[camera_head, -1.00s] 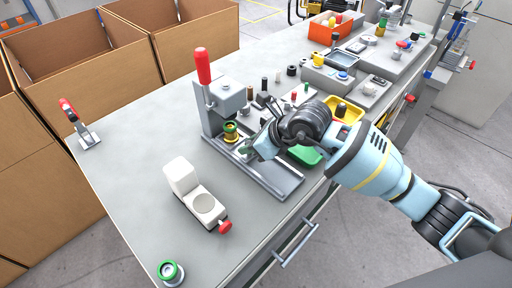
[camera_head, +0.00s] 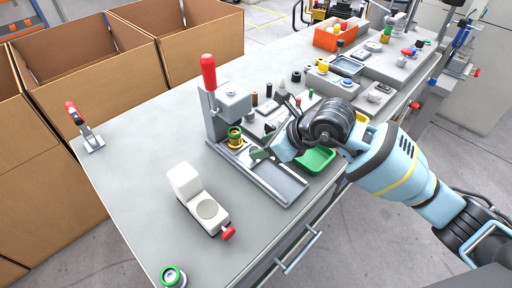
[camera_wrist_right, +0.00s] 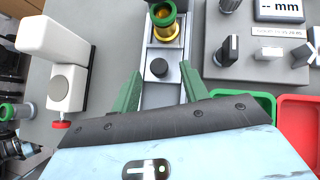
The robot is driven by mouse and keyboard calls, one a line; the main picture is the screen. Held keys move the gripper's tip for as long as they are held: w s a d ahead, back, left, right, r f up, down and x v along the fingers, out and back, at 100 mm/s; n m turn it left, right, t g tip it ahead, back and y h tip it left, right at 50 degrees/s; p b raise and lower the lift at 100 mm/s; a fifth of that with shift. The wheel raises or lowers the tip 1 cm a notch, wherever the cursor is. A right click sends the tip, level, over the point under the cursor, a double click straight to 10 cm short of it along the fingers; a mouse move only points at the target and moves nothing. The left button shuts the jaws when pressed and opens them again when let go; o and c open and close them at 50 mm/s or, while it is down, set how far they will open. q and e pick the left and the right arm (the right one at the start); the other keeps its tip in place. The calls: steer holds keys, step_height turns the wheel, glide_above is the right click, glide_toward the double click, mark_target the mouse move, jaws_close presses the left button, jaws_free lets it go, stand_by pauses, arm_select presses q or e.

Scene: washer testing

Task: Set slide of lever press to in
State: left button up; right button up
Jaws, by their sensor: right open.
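The lever press (camera_head: 232,104) stands on the bench with its red-handled lever (camera_head: 208,72) upright. Its slide is a grey channel (camera_head: 283,184) running from the press base toward the front edge. A brass cup with a green ring (camera_head: 235,138) sits at the press end of the slide; it also shows in the right wrist view (camera_wrist_right: 165,22). My right gripper (camera_head: 262,155) is low over the slide, just in front of the cup. In the right wrist view its green fingers (camera_wrist_right: 160,88) are apart, with a dark round knob (camera_wrist_right: 159,68) on the slide between and just beyond them. Contact cannot be told.
A green tray (camera_head: 316,160) lies right of the slide, beside my gripper. A white fixture with a red knob (camera_head: 205,205) stands left of it. A toggle clamp (camera_head: 85,130) and a green-ringed part (camera_head: 172,276) are on the left bench. Cardboard boxes (camera_head: 190,60) stand behind.

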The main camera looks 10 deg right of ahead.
steer(key=shift+v, duration=1.7)
